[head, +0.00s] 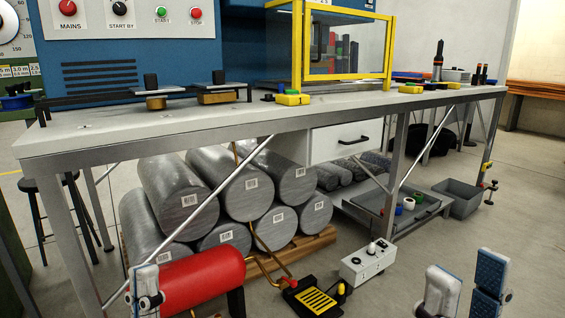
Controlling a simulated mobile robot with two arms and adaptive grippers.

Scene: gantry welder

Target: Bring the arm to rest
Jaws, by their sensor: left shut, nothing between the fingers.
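My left gripper (146,272) shows at the bottom left, in front of the red cylinder under the bench. Its fingers are shut together with nothing between them. My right gripper (467,264) shows at the bottom right over the grey floor. Its two blue-and-white padded fingers stand apart, with nothing visible between them. Both grippers point upward in the picture, and most of both arms is below the frame.
A long metal-framed bench (265,119) crosses the view, carrying a yellow-framed guard box (345,45). Below it are stacked grey cylinders (192,193), a red tank (200,277), a foot pedal (315,297) and a white control box (368,262).

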